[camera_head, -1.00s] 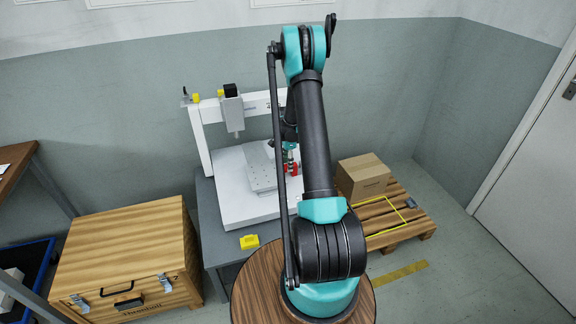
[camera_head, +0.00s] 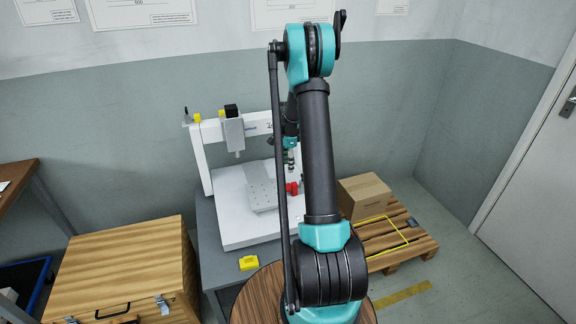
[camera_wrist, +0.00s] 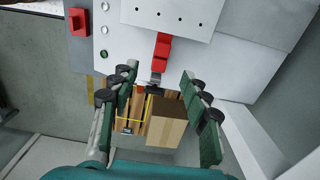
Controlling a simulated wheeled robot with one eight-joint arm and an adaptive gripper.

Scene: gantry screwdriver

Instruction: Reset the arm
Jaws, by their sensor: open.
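My gripper (camera_wrist: 158,76) is open and empty. Its two green-padded fingers stand apart in the wrist view. In the head view my gripper (camera_head: 290,158) is small, near the right side of the white gantry screwdriver machine (camera_head: 235,235), partly hidden by my own arm. A red part (camera_head: 292,188) sits at the machine's right edge, just below my gripper. In the wrist view the red part (camera_wrist: 161,50) lies beyond the fingertips, with a dark piece at its lower end. It looks clear of both fingers.
A cardboard box (camera_head: 364,196) stands on a wooden pallet (camera_head: 420,245) at the right. A yellow block (camera_head: 249,263) lies on the grey table in front of the machine. A wooden chest (camera_head: 125,255) stands at the left. The wall is behind the machine.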

